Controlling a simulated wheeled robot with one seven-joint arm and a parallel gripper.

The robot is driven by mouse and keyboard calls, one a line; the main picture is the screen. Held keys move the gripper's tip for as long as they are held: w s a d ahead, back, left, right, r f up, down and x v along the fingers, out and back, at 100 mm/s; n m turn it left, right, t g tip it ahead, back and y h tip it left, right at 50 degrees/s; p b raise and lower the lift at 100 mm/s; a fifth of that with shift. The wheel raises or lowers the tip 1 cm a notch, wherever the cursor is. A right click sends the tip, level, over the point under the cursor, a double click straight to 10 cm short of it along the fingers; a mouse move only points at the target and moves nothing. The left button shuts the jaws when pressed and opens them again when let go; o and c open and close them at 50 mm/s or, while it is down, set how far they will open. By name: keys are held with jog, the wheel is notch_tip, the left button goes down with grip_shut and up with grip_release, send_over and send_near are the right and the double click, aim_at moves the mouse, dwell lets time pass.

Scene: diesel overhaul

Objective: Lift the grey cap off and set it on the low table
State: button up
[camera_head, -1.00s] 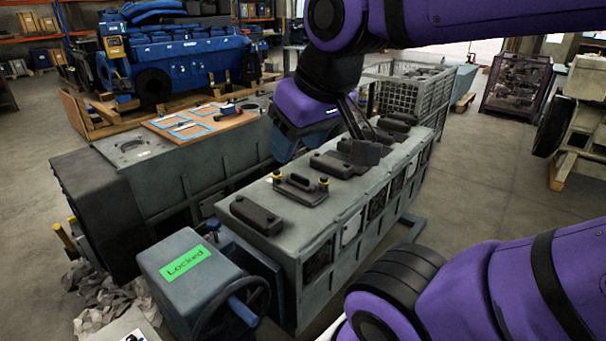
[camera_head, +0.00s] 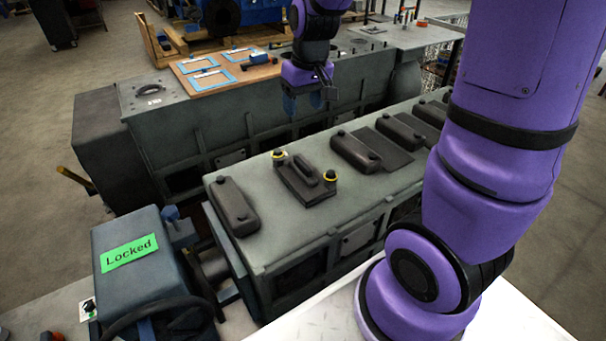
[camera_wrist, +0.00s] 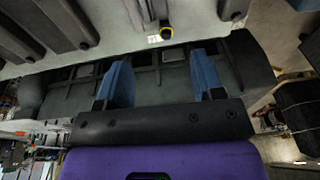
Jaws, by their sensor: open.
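A dark grey cap (camera_head: 303,182) with a raised handle and a yellow-ringed knob at each end lies flat on top of the long grey engine block (camera_head: 240,172). I cannot tell for certain which surface is the low table.
Several other dark covers, one of them (camera_head: 236,206), lie on the block beside the cap. A wooden board (camera_head: 237,80) with blue frames lies on a long grey housing (camera_head: 140,97) behind. A box marked Locked (camera_head: 130,252) stands at front left. A grey table (camera_head: 410,38) stands behind.

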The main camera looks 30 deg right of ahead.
jog(key=g, duration=0.2)
send_over(303, 163)
notch_tip(303, 163, down, 13)
jog(key=shift+d+r, duration=0.1)
notch_tip(303, 163, down, 11)
jog(key=shift+f, duration=0.15)
jog(key=shift+w, duration=0.1)
grip_shut()
jog(key=shift+r, duration=5.5)
